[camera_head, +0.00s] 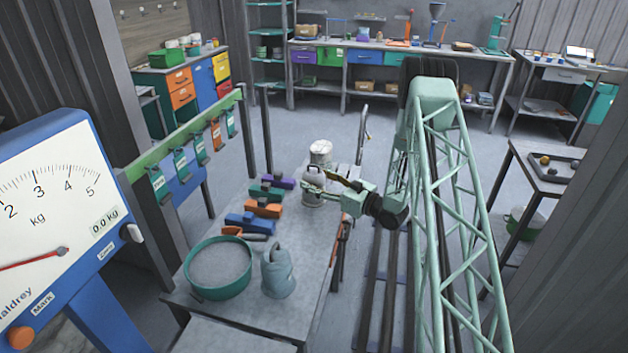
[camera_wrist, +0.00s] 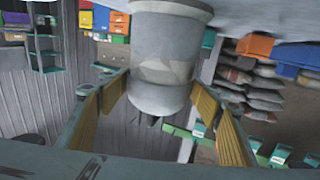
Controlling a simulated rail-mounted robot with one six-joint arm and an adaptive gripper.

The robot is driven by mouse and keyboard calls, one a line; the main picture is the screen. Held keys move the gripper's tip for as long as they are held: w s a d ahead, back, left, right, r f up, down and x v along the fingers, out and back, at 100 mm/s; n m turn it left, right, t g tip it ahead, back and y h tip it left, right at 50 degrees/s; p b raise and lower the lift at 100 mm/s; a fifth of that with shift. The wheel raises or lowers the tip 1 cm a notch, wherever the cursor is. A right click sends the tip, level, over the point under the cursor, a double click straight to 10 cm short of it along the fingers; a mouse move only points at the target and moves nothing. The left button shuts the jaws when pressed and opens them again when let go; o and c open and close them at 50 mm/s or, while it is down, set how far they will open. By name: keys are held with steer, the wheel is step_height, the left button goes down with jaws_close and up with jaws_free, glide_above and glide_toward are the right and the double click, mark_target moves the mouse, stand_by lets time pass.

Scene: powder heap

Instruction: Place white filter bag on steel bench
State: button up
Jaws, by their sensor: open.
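A pale grey-white, rounded cylindrical thing, which looks like the white filter bag (camera_head: 313,196), stands upright at the far end of the steel bench (camera_head: 308,238). A second white container (camera_head: 320,150) stands just behind it. My gripper (camera_head: 316,181) is level with the upper part of the nearer one. In the wrist view, the open yellow-padded fingers of my gripper (camera_wrist: 158,92) lie on both sides of the pale cylinder (camera_wrist: 160,60), with gaps beside it. I cannot tell whether either finger touches it.
Purple, green, orange and blue tools (camera_head: 262,207) lie left of the gripper on the bench. A large dial scale (camera_head: 50,200) is at left. The bench's middle right is clear.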

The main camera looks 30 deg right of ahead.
steer(key=p+v, duration=0.2)
steer(key=v, duration=0.9)
steer(key=shift+s+d, duration=0.2)
steer(key=shift+s, duration=0.1)
steer(key=shift+r, duration=0.1)
stand_by(0.3)
